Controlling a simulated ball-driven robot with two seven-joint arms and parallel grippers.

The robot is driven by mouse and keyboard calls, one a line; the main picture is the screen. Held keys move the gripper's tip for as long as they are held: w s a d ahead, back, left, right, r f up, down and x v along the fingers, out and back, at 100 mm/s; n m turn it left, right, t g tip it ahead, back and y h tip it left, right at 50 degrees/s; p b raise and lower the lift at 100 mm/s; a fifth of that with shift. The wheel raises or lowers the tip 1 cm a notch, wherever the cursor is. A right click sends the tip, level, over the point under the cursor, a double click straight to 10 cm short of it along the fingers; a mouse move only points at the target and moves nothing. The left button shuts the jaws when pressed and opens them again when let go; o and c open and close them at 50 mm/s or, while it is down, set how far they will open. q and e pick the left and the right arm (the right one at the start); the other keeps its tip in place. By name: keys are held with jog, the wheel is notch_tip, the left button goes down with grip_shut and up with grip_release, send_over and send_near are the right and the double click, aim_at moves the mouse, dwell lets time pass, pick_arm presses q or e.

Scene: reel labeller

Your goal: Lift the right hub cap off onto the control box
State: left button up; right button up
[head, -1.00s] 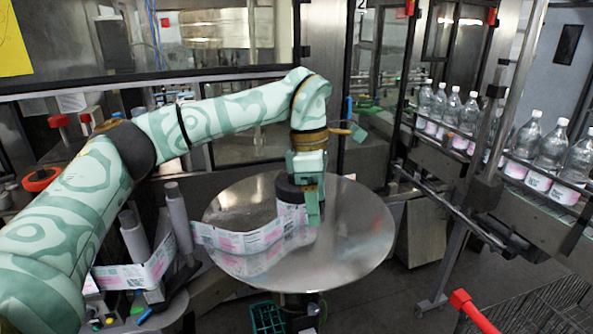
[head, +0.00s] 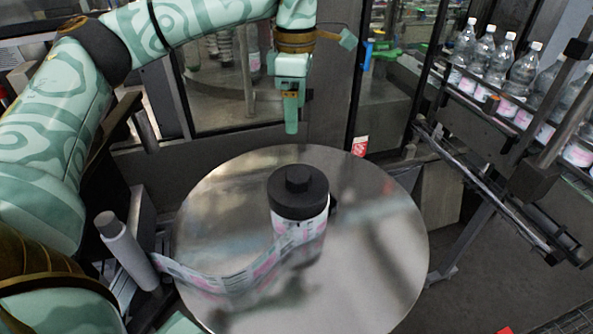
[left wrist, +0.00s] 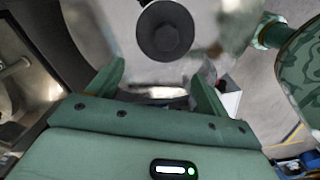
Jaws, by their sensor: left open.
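The black hub cap (head: 298,183) sits on top of the label reel (head: 312,238), which stands on the round metal turntable (head: 215,220). A printed label strip runs left from the reel. My left gripper (head: 291,128) points down behind the cap, clear of it in the head view. In the left wrist view the cap (left wrist: 165,32) lies beyond and between the open, empty fingers of that gripper (left wrist: 158,85). I cannot make out the control box in the head view now. My right gripper does not show.
A grey roller (head: 125,248) stands left of the turntable. Bottles (head: 524,66) line a conveyor at the right. A glass-panelled machine frame stands behind the left gripper. The turntable's right side is clear.

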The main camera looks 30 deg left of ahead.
pick_arm(q)
send_over(297, 174)
notch_tip(297, 174, down, 6)
jog(key=f, duration=0.4)
jog(key=shift+w+a, duration=0.15)
jog(key=shift+w, duration=0.15)
jog(key=shift+f, duration=0.3)
jog(key=shift+s+f, duration=0.1)
jog(key=shift+f, duration=0.25)
jog(key=f, duration=0.2)
jog(key=f+p, duration=0.1)
jog(key=shift+s+d+f, duration=0.2)
jog(key=shift+s+f, duration=0.05)
jog(key=shift+f, duration=0.1)
jog(key=shift+w+a+f, duration=0.1)
jog(key=shift+f, duration=0.25)
jog(key=c, duration=1.2)
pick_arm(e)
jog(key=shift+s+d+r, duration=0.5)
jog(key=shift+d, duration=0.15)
